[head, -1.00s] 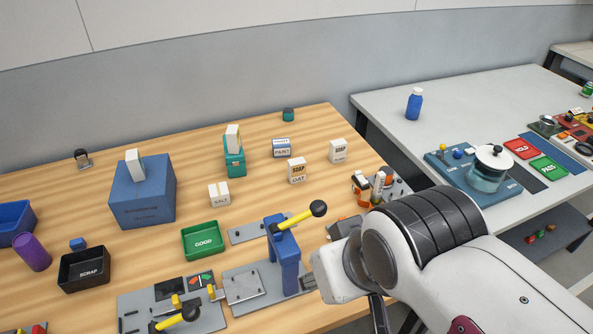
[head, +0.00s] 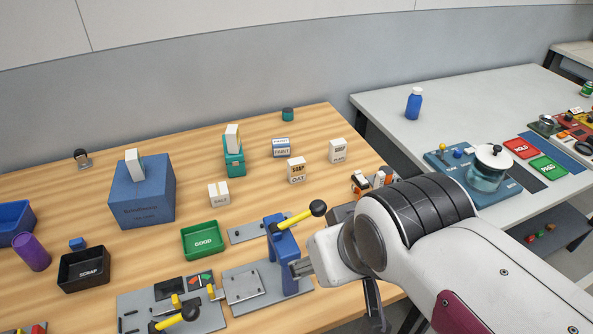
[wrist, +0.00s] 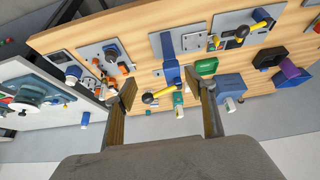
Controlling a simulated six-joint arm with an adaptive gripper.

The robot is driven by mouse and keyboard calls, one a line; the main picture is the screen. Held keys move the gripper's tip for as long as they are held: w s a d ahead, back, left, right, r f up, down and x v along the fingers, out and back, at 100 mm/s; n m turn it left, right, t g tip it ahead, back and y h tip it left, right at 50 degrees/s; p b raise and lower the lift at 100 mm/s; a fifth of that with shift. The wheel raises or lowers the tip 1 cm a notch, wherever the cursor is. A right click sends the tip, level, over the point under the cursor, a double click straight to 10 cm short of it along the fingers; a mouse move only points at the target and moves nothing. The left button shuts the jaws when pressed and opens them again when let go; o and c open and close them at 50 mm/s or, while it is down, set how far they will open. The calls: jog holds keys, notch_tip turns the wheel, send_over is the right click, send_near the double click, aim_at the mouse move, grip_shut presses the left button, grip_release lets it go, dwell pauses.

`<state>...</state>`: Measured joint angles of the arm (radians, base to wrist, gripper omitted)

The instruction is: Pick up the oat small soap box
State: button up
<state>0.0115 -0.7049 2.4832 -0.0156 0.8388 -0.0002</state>
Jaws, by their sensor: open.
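The oat small soap box (head: 297,171) is a small white box with a tan lower band and the words SOAP and OAT. It stands upright on the wooden table in the head view, right of the middle. My gripper (wrist: 166,92) shows in the wrist view with its two fingers wide apart and nothing held between them. In the head view my arm's end is in front of the box, nearer the table's front edge and clear of it. I cannot pick out the box for certain in the wrist view.
Another white soap box (head: 338,151) stands to its right, a paint box (head: 281,148) behind it, and a salt box (head: 219,194) to its left. A blue stand with a yellow lever (head: 298,217) rises beside my arm. Bare wood surrounds the oat box.

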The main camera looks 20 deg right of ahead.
jog(key=w+d+r+t+h, duration=0.1)
jog(key=w+d+t, duration=0.15)
jog(key=w, duration=0.65)
jog(key=w+d+r+t+h, duration=0.1)
jog(key=w+d, duration=0.2)
jog(key=w, duration=0.6)
jog(key=n+t+y, duration=0.1)
jog(key=t, duration=0.3)
send_over(298, 164)
jog(key=s+a, duration=0.2)
jog(key=s, duration=0.5)
notch_tip(298, 164, down, 8)
jog(key=shift+m+t+y, duration=0.5)
jog(key=shift+t+y, duration=0.05)
jog(key=shift+y, duration=0.05)
jog(key=shift+w+d+f, duration=0.2)
jog(key=shift+d+f, duration=0.15)
jog(key=shift+f, duration=1.6)
jog(key=shift+w+d+f, duration=0.25)
jog(key=shift+d+f, duration=0.05)
jog(key=shift+f, duration=1.6)
jog(key=shift+w+d+f, duration=0.2)
jog(key=shift+d+f, duration=0.15)
jog(key=shift+f, duration=1.6)
jog(key=shift+x, duration=1.25)
jog(key=shift+f, duration=0.1)
